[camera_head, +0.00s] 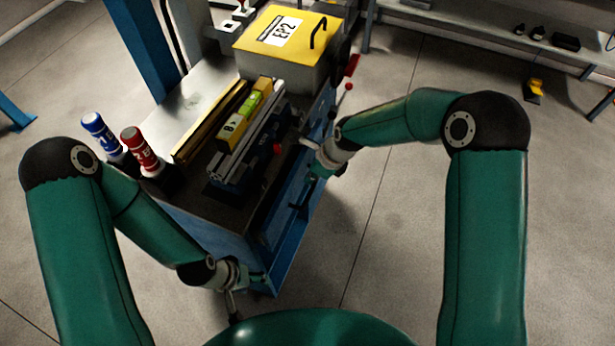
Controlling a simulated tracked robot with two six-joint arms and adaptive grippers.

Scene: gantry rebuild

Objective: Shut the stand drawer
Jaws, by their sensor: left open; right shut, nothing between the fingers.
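The blue stand (200,213) stands in the middle with its drawer side facing right. The stand drawer (290,240) shows as a blue front low on that side, seen steeply from above; how far out it sits is hard to tell. A dark handle (300,192) shows on this side. My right gripper (314,172) is shut and empty beside the stand's right side, close to the handle; contact cannot be made out. My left gripper (250,290) is open at the stand's near corner, low, with nothing visible in it.
Red-knobbed levers (349,86) stick out at the right. Floor (400,230) right of the stand is clear.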

